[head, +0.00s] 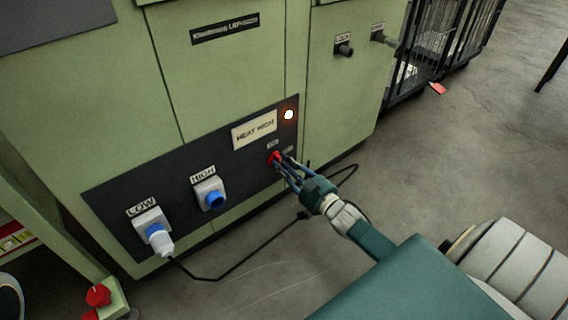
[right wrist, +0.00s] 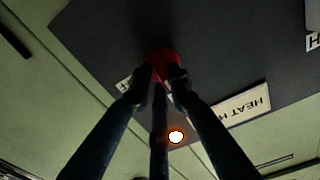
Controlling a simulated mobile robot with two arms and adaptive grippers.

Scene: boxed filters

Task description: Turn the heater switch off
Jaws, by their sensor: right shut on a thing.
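The heater switch is a red knob (head: 274,157) on the dark panel of the green machine, below the "HEAT HIGH" label. It also shows in the right wrist view (right wrist: 160,56), at the upper middle. My right gripper (head: 280,163) is at the knob, with its fingers shut on it; the fingertips (right wrist: 161,74) cover part of the knob and of the small labels beside it. The knob's exact angle is hard to tell. An orange-white indicator lamp (head: 289,114) above the knob is lit, and it glows in the right wrist view (right wrist: 176,137). My left gripper is not in view.
The "LOW" socket (head: 150,222) holds a white plug (head: 160,243) with a black cable running along the floor below my right arm. The "HIGH" socket (head: 210,194) is empty. A red button (head: 98,295) stands at lower left. Floor to the right is mostly clear.

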